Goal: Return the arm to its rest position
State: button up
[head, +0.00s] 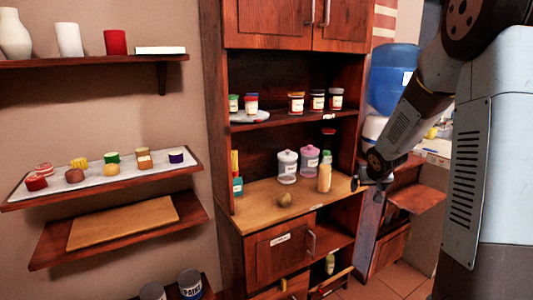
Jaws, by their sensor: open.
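My arm comes down from the upper right of the head view, beside my grey body column. My gripper (371,182) is at its lower end, near the right edge of the wooden cabinet. It is small and dark here, is open, and no object shows in it. It appears level with the cabinet's counter (262,202), but the gap between them cannot be told.
The dark wood cabinet (217,120) holds jars on its shelf. White and pink canisters (287,167), a bottle (324,178) and a round brown item (285,200) stand on its counter. Wall shelves (110,190) are at left. A blue water jug (391,80) is behind my arm. Floor (400,278) shows lower right.

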jog(key=s+a+f+v, duration=0.1)
jog(key=v, duration=1.1)
jog(key=s+a+r, duration=0.2)
jog(key=s+a, duration=0.1)
jog(key=s, duration=0.6)
jog(key=s+a+r+g+y, duration=0.1)
jog(key=s+a+r, duration=0.2)
jog(key=s, duration=0.7)
jog(key=s+a+r+g, duration=0.1)
jog(key=s+a+r, duration=0.1)
jog(key=s, duration=0.7)
jog(key=shift+s+a+r+n+y, duration=0.15)
jog(key=shift+a+r+n+y, duration=0.15)
jog(key=shift+a+n, duration=0.15)
